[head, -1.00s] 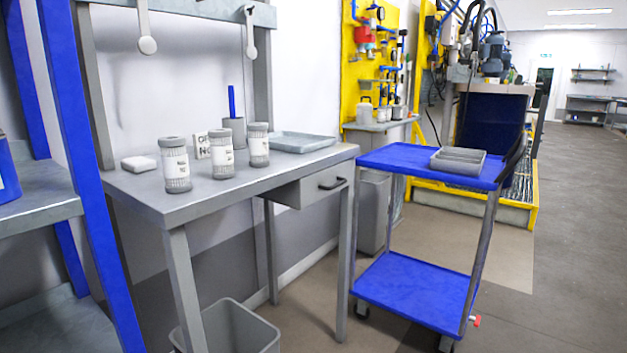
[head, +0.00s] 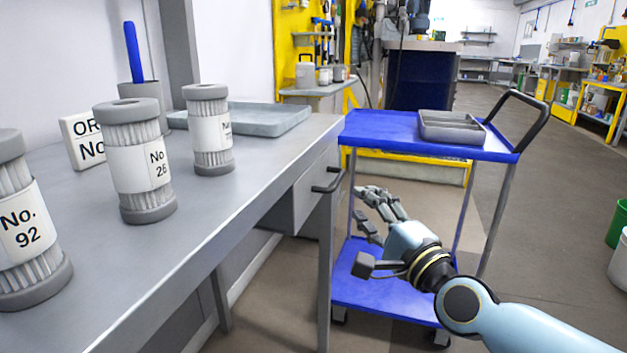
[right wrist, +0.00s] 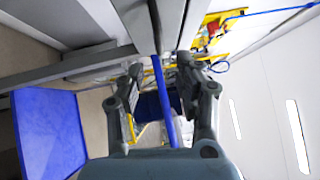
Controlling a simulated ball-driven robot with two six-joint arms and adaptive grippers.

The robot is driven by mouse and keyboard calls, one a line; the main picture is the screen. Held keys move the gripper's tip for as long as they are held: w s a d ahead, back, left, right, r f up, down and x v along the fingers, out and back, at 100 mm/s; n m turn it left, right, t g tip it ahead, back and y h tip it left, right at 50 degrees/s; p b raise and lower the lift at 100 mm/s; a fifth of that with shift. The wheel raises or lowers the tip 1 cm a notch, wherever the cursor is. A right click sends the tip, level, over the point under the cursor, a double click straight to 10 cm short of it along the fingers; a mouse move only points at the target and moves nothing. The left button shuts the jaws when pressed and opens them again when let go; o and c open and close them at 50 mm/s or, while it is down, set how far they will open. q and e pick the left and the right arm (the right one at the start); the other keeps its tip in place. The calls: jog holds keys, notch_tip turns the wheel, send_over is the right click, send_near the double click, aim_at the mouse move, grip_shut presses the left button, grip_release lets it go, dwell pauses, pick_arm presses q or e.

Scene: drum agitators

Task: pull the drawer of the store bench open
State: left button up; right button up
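The grey store bench (head: 235,205) stands at the left in the head view. Its drawer (head: 309,195) is under the right end of the bench top and looks shut, with a dark bar handle (head: 329,182) on its front. My right gripper (head: 360,203) is just right of the handle, apart from it, its fingers pointing left toward the drawer. In the right wrist view my right gripper (right wrist: 160,64) has its two fingers spread, with nothing held between them. That view is tilted, and I cannot surely make out the handle in it. My left gripper is not in view.
A blue cart (head: 385,130) with a grey tray (head: 452,128) stands close behind my right gripper. Ribbed canisters (head: 135,160), a flat tray (head: 262,117) and a sign (head: 84,140) are on the bench.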

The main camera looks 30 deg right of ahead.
aim_at(339, 177)
jog(key=w, duration=0.6)
jog(key=w+d+r, duration=0.1)
jog(key=w, duration=0.3)
jog(key=shift+w+d, duration=0.1)
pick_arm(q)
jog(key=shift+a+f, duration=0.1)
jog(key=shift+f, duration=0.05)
pick_arm(e)
grip_shut()
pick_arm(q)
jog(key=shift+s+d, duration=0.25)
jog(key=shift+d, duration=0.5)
pick_arm(e)
jog(key=shift+f, duration=0.1)
